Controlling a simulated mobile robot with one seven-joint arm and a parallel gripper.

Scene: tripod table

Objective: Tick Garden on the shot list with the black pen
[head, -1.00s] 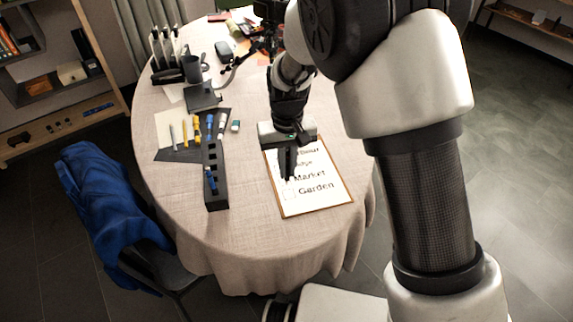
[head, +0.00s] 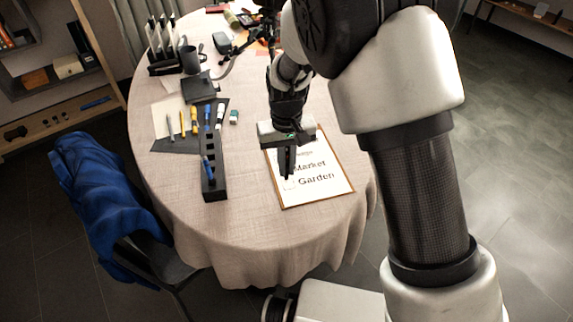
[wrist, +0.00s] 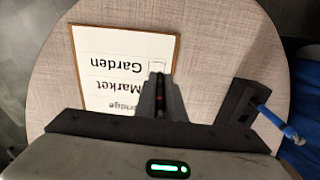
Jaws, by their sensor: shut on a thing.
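The shot list (head: 325,192) is a white sheet on a brown board, flat on the round table. Its words Market and Garden are readable in the head view, and my arm hides its upper lines. The list also shows upside down in the wrist view (wrist: 105,45). My gripper (head: 287,176) points down over the list's left side, fingertips close to the small box left of Garden. In the wrist view my gripper (wrist: 160,88) is shut on a thin dark thing, likely the black pen (wrist: 160,92), mostly hidden by the fingers. Contact with the paper cannot be told.
A black holder block (head: 212,170) with a blue pen (head: 208,168) stands left of the list. Several markers lie on a dark mat (head: 172,146) behind it. A cup (head: 191,61) and rack stand farther back. A blue-draped chair (head: 100,190) is at left.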

